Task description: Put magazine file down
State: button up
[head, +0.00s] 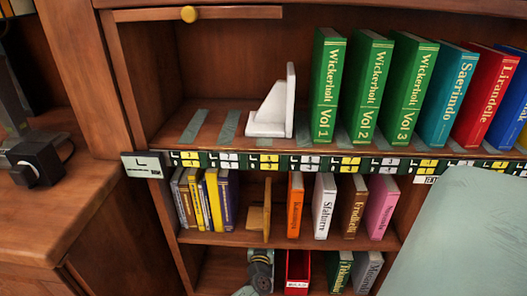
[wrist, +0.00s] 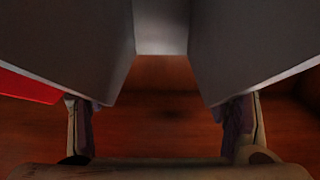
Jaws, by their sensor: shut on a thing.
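In the wrist view my gripper (wrist: 160,115) has one finger at each side, shut on a grey magazine file (wrist: 75,45). The file's two grey walls fill the upper left and upper right, with a paler strip between them. Dark reddish wood shows below and behind the file. In the head view my gripper (head: 262,268) shows small at the bottom shelf, left of a red file (head: 297,270). The held file is mostly hidden there, and I cannot tell whether it touches the shelf.
The bottom shelf also holds green and grey books (head: 339,270) at right. The middle shelf (head: 228,238) holds several books and a wooden bookend (head: 262,215). The top shelf has a white bookend (head: 272,112) and large books (head: 365,88). A red edge (wrist: 28,88) shows left in the wrist view.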

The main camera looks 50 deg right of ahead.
jog(key=shift+f, duration=0.15)
jog(key=o, duration=1.9)
jog(key=v, duration=1.2)
